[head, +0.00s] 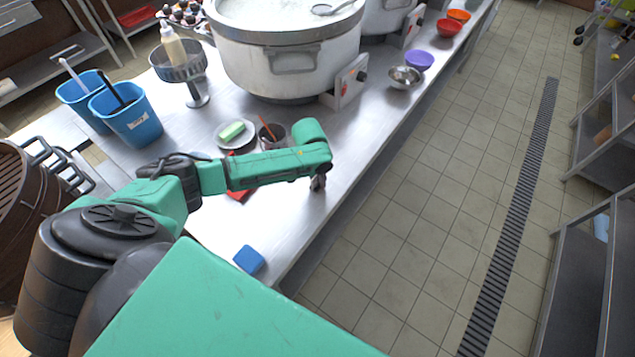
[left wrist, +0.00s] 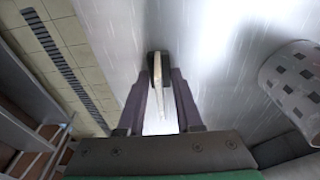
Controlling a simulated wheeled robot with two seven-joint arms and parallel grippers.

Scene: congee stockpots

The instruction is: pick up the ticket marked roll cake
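My left gripper (head: 318,184) hangs low over the right edge of the steel counter, its fingers pointing down. In the left wrist view the fingers (left wrist: 158,66) come together at the tips on a thin, pale slip (left wrist: 160,84), seen almost edge-on. It looks like a ticket, but no marking on it can be read. In the head view the slip is hidden by the gripper and forearm. No other ticket can be made out. My right gripper is in neither view.
On the counter (head: 225,218) are a dark cup with a red stick (head: 272,136), a plate with a green block (head: 232,132), a blue block (head: 249,260) and a large stockpot (head: 284,60). A patterned cylinder (left wrist: 292,88) stands right of the fingers. The counter's right edge is close.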

